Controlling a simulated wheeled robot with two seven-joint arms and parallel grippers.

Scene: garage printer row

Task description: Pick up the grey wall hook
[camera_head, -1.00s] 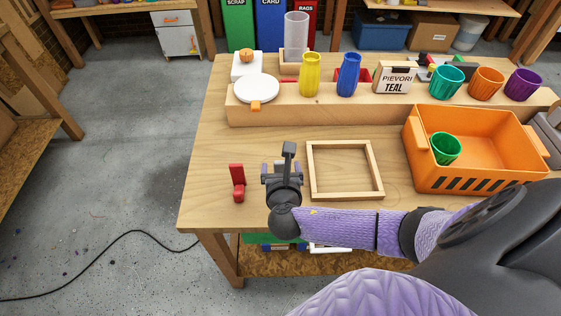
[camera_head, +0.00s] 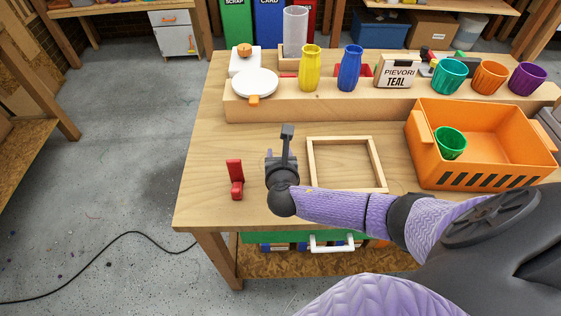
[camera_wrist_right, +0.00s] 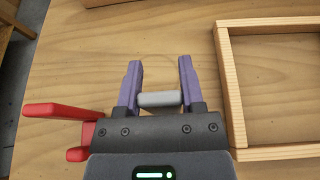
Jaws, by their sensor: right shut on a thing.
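The grey wall hook (camera_wrist_right: 160,99) shows in the right wrist view as a short light-grey bar between the two purple fingers of my right gripper (camera_wrist_right: 160,88). The fingers touch it from both sides, so the gripper is shut on it. In the head view my right gripper (camera_head: 282,160) is over the table, left of the wooden frame, and its own wrist hides the hook. I cannot tell how far the hook is above the table. My left gripper is not in view.
A red wall hook (camera_head: 235,180) stands close on the left. A wooden frame (camera_head: 312,165) lies on the right. An orange crate (camera_head: 480,170) holding a green cup is farther right. A wooden ledge (camera_head: 320,107) with cups runs behind. The table's front left corner is bare.

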